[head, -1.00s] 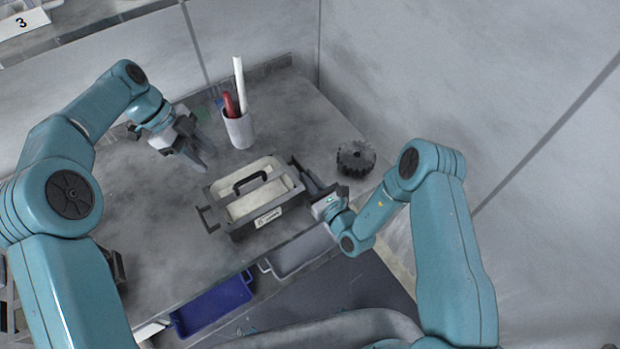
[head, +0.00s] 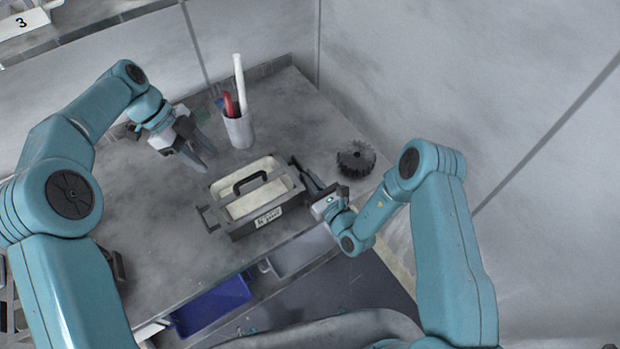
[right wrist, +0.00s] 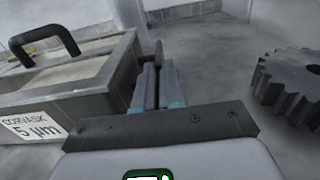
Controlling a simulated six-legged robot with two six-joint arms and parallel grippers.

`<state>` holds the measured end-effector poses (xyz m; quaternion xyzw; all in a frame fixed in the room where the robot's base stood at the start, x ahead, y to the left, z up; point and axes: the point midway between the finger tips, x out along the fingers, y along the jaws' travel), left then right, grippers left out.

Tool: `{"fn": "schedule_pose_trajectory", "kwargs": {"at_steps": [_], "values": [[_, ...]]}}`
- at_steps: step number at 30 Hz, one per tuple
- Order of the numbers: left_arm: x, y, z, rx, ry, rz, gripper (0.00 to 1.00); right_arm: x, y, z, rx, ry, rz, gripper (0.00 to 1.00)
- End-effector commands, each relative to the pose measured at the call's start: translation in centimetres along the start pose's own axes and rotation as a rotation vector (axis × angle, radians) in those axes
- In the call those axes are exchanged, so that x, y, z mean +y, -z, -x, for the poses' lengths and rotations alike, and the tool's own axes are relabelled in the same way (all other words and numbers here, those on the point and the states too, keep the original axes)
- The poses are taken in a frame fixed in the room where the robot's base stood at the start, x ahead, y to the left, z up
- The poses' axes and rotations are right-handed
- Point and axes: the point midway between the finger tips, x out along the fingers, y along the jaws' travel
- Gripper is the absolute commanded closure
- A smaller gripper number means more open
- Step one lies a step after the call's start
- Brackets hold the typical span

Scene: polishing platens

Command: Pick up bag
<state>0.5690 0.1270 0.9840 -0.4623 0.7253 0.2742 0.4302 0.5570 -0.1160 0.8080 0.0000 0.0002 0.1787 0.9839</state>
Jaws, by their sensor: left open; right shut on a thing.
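I see no bag. A dark grey box (head: 238,231) with a pale top and a black carry handle (head: 250,182) stands on the grey worktop near its front edge. A white label (head: 268,217) on its front reads "5 µm" in the right wrist view (right wrist: 32,130). My right gripper (head: 303,172) is at the box's right side, shut on the side handle there. In the right wrist view its fingers (right wrist: 157,68) are close together and partly hide that handle. My left gripper (head: 208,158) is open and empty, behind and left of the box, apart from it.
A white cup (head: 239,131) holding a red stick and a white stick stands behind the box. A dark toothed wheel (head: 356,158) lies to the right, near my right gripper. A blue bin (head: 214,306) and a grey bin (head: 298,254) are below the worktop. The worktop's left middle is clear.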

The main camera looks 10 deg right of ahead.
Motion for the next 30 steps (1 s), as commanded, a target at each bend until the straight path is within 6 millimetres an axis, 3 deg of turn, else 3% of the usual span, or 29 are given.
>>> {"fn": "schedule_pose_trajectory", "kwargs": {"at_steps": [17, 20, 24, 30], "values": [[-0.1, -0.1, 0.0, -0.003, 0.007, 0.04, 0.55, 0.0, -0.1, 0.0, -0.002, 0.001, 0.001, 1.0], [-1.1, -0.7, -0.2, -0.027, 0.059, 0.169, 0.55, 0.0, -0.1, 0.0, -0.002, 0.001, 0.001, 1.0], [-1.8, -1.6, -2.5, -0.068, 0.151, 0.471, 0.55, 0.0, -0.1, 0.0, -0.002, 0.001, 0.001, 1.0], [-1.0, 0.7, -3.8, -0.093, 0.301, 0.759, 0.55, 0.0, 0.0, 0.0, -0.001, 0.001, 0.001, 1.0]]}}
